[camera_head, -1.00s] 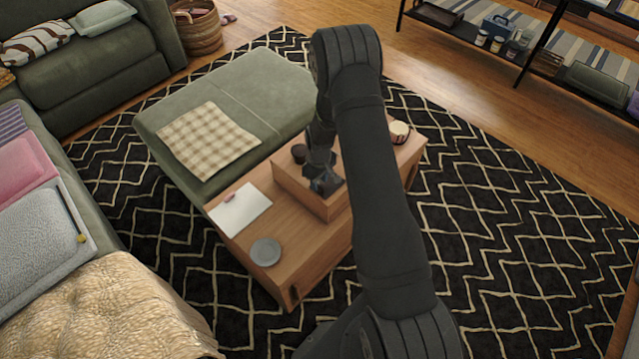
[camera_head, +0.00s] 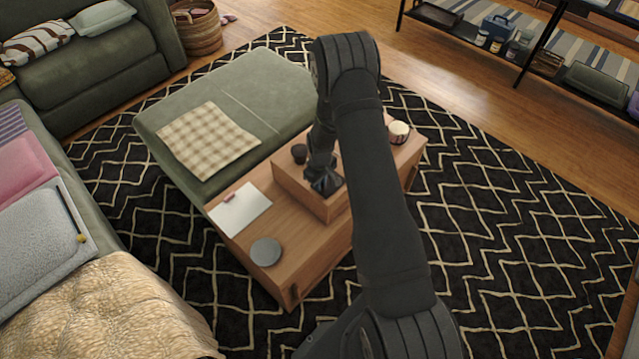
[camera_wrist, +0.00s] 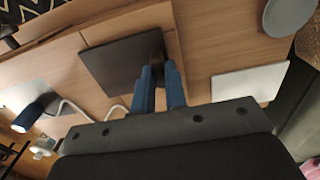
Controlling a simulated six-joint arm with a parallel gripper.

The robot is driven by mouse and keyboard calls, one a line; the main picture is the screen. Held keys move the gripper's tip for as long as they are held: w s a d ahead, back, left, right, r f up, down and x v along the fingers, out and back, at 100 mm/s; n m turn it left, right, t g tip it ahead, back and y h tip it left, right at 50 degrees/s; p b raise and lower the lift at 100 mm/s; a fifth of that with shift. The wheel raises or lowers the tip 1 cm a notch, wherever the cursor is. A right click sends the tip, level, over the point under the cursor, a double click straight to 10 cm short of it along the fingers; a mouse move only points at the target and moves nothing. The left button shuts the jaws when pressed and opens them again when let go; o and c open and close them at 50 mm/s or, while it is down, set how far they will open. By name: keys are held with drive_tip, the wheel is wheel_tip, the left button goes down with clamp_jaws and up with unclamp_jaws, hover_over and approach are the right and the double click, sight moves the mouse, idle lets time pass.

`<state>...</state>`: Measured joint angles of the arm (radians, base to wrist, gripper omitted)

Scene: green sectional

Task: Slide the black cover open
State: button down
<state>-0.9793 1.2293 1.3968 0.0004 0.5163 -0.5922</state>
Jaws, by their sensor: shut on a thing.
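The black cover (camera_wrist: 116,62) is a flat dark panel set in the top of a raised wooden box (camera_head: 298,187) on the coffee table. In the wrist view my gripper (camera_wrist: 159,72) has its two blue fingers close together at the cover's right edge. They are shut on a small brown part there, seemingly the cover's handle, mostly hidden between the fingertips. In the head view my gripper (camera_head: 325,182) is over the box top and hides most of the cover. I cannot tell how far the cover is open.
A white sheet (camera_head: 240,209) and a round grey disc (camera_head: 265,252) lie on the lower tabletop (camera_head: 305,250). A white-topped jar (camera_head: 399,132) stands at the table's far right. A green ottoman (camera_head: 215,95) adjoins the table.

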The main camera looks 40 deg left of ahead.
drive_tip(key=w, duration=0.8)
drive_tip(key=shift+w, duration=0.35)
drive_tip(key=c, duration=1.4)
unclamp_jaws()
drive_tip(key=shift+c, duration=0.2)
wheel_tip(320, 180, up, 18)
drive_tip(key=shift+f, duration=0.25)
drive_tip(key=shift+f, duration=0.1)
wheel_tip(320, 180, down, 17)
drive_tip(key=shift+f, duration=0.15)
